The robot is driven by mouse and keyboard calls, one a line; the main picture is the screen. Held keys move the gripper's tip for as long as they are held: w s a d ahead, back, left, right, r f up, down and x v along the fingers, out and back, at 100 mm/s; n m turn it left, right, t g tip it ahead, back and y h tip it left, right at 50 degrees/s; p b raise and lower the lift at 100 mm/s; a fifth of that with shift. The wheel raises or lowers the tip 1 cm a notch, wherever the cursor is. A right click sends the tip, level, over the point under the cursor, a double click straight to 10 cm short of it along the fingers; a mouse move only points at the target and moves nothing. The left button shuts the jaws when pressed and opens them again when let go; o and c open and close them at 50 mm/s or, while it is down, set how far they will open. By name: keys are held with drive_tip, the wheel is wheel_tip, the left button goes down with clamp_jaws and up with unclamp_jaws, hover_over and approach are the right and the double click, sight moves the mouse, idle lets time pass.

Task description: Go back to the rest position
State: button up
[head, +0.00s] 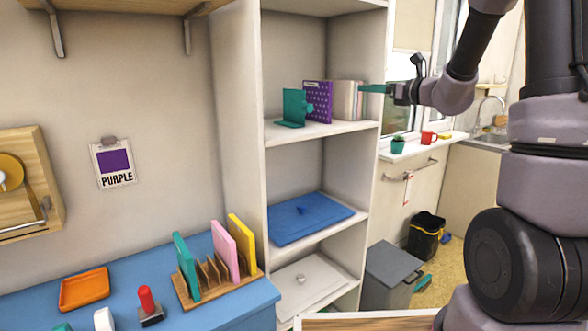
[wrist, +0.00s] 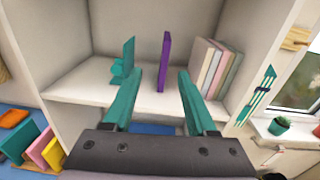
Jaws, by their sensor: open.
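My gripper (head: 376,89) is at the upper right in the head view, in front of the shelf unit's upper compartment. In the wrist view its two teal fingers (wrist: 156,98) are spread apart with nothing held between them. A purple book (head: 318,101) stands upright on the upper shelf; in the wrist view it (wrist: 164,62) shows beyond the fingers, edge on, apart from them. A teal bookend (head: 293,108) stands left of the purple book. Several pale books (head: 346,100) stand to its right.
The shelf unit (head: 244,90) surrounds the upper compartment with side walls. A blue tray (head: 308,217) lies on a lower shelf. A blue desk (head: 215,313) holds a wooden rack (head: 215,275) with coloured pads, a red-handled stamp (head: 147,304) and an orange tray (head: 84,288). A windowsill stands at right.

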drive_tip(key=s+a+r+n+g, duration=0.1)
drive_tip(key=s+a+n+g, duration=0.3)
drive_tip(key=s+n, duration=0.4)
drive_tip(key=s+a+n+g, duration=0.4)
drive_tip(key=s+n, duration=0.1)
drive_tip(key=s, duration=0.6)
drive_tip(key=s+d+f+n+t+h, duration=0.1)
drive_tip(key=s+d+f+n+h, duration=0.1)
drive_tip(key=s+d+n+h, duration=0.7)
drive_tip(key=s+n, duration=0.2)
drive_tip(key=s, duration=0.2)
drive_tip(key=shift+s+d+f, duration=0.2)
drive_tip(key=shift+s+d, duration=0.05)
drive_tip(key=shift+d, duration=0.05)
